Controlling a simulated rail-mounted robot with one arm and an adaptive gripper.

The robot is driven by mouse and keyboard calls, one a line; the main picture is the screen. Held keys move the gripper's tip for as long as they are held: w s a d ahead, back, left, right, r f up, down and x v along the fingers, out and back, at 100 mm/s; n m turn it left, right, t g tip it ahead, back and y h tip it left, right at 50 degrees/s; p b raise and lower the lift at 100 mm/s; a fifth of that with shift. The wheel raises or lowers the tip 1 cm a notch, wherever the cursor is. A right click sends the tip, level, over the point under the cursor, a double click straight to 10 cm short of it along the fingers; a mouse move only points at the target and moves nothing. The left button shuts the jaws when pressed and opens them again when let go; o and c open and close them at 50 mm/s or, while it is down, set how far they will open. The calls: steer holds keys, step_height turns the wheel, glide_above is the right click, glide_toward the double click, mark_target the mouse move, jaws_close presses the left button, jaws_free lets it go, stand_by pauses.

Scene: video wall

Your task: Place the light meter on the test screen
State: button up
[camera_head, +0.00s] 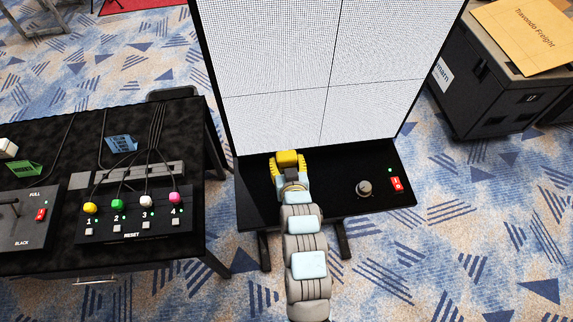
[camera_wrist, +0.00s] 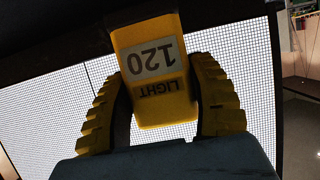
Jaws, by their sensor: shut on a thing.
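The yellow light meter (camera_head: 287,158) is between the yellow fingers of my gripper (camera_head: 288,168) in the head view, at the lower edge of the white test screen (camera_head: 275,60). In the wrist view the light meter (camera_wrist: 150,68) shows a label reading "LIGHT 120", upside down. My gripper (camera_wrist: 158,95) is shut on it, one finger on each side. The lit screen (camera_wrist: 55,115) fills the background behind the fingers. Whether the meter touches the screen cannot be told. Its far end is partly hidden against the dark upper area in the wrist view.
A black shelf (camera_head: 335,200) below the screen bears a knob (camera_head: 364,187) and a red switch (camera_head: 397,184). A black table (camera_head: 60,140) with a button box (camera_head: 135,215) and cables stands at left. A dark case (camera_head: 490,85) with a cardboard piece (camera_head: 530,35) stands at right.

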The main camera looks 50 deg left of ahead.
steer(key=shift+f, duration=1.1)
steer(key=shift+f, duration=0.2)
steer(key=o, duration=1.2)
steer(key=shift+r, duration=0.1)
steer(key=shift+r, duration=0.15)
steer(key=shift+p+v, duration=0.8)
steer(key=shift+v, duration=5.2)
